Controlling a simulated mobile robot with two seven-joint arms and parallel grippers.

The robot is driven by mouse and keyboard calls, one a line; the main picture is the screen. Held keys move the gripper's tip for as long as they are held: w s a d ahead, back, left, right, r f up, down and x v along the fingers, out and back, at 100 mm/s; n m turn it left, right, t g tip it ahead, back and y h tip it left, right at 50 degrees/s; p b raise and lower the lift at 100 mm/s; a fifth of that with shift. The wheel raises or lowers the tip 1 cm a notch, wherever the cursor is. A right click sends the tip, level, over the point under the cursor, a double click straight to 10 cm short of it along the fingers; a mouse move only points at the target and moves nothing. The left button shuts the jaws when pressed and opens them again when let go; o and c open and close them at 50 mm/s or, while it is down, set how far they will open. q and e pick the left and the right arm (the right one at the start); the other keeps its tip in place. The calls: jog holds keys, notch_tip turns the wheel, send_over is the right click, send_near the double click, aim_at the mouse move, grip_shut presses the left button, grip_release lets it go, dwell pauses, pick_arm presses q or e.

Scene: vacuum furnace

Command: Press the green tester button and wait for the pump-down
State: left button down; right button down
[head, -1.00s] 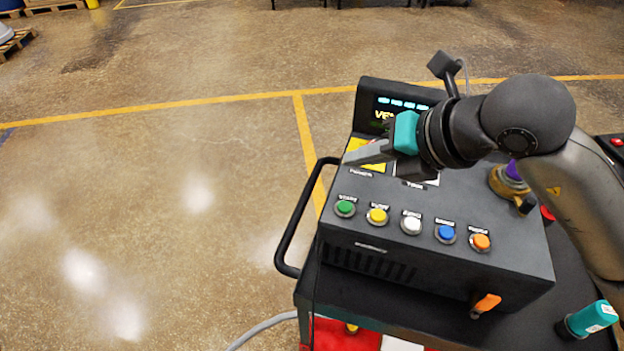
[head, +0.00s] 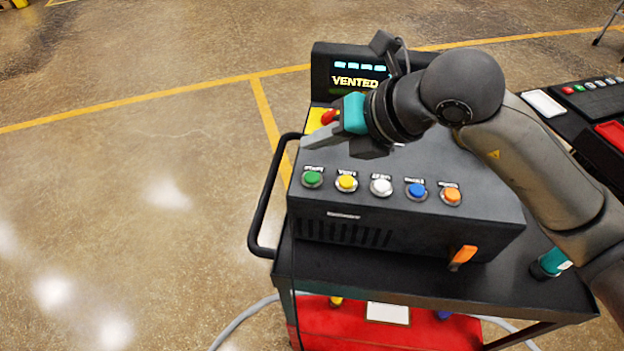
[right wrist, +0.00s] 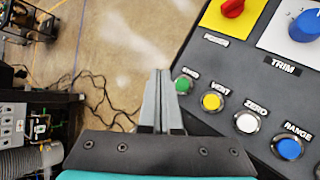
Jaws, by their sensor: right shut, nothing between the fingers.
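The green button (head: 312,179) is the leftmost in the row on the front of the dark tester (head: 410,240). It also shows in the right wrist view (right wrist: 183,85), just right of my fingertips. The tester's screen (head: 358,80) reads "VENTED". My right gripper (head: 318,140) is shut and empty, above the left part of the panel, up and behind the green button in the head view. In the right wrist view its closed fingers (right wrist: 161,80) point beside the green button; contact cannot be told. My left gripper is not in view.
Yellow (head: 347,183), white (head: 381,186), blue (head: 416,189) and orange (head: 451,196) buttons sit right of the green one. A red knob (right wrist: 232,8) and a blue knob (right wrist: 305,25) are behind them. A cart handle (head: 262,210) stands at the left; open floor lies beyond.

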aim_at(312, 177)
notch_tip(312, 177, down, 5)
jog(key=b, duration=0.3)
jog(key=shift+r, duration=0.1)
dwell(1.7)
jog(key=shift+b, duration=0.3)
jog(key=shift+f+b, duration=0.4)
jog(key=shift+b, duration=0.05)
jog(key=shift+f+b, duration=0.45)
dwell(0.4)
jog(key=shift+r, duration=0.1)
jog(key=shift+r+p, duration=0.55)
jog(key=shift+r, duration=0.2)
